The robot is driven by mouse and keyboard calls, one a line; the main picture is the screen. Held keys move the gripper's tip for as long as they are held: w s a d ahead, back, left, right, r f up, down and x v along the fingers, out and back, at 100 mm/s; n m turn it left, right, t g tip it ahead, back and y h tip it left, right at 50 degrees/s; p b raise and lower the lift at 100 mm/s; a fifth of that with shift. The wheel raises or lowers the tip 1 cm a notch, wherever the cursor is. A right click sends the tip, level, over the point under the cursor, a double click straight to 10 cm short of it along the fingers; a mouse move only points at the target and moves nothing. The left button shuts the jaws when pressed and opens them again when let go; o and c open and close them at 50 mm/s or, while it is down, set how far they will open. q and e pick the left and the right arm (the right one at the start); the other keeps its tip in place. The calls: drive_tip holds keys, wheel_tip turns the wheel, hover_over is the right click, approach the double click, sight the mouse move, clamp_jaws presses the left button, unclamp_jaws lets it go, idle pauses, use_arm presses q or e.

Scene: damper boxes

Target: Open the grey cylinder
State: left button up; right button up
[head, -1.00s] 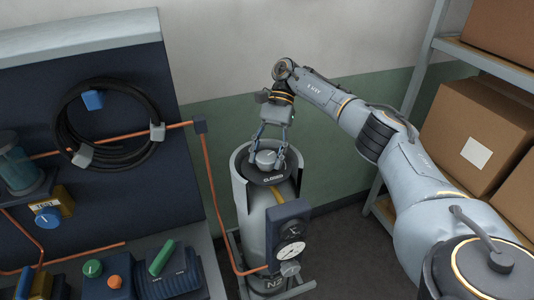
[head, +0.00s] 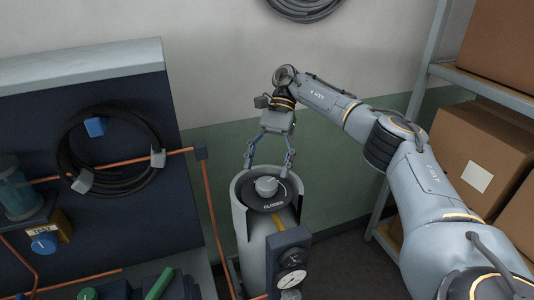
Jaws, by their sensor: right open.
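The grey cylinder (head: 251,248) stands upright on the floor at the middle of the head view. Inside its cut-away collar is a grey knob (head: 266,186) on a dark disc (head: 268,198), and the lettering on the disc appears to read "CLOSED". My right gripper (head: 268,168) is above the knob with its two fingers spread wide, pointing down, one on each side of the knob and apart from it. It holds nothing. My left gripper is not in view.
A dark box with gauges (head: 290,265) is fixed to the cylinder's front. A copper pipe (head: 213,210) runs down left of it. A dark panel (head: 60,100) with a coiled black hose (head: 112,190) stands left. Shelves with cardboard boxes (head: 478,150) stand right.

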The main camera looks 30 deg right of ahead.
sight(267, 182)
drive_tip(key=shift+r, duration=2.2)
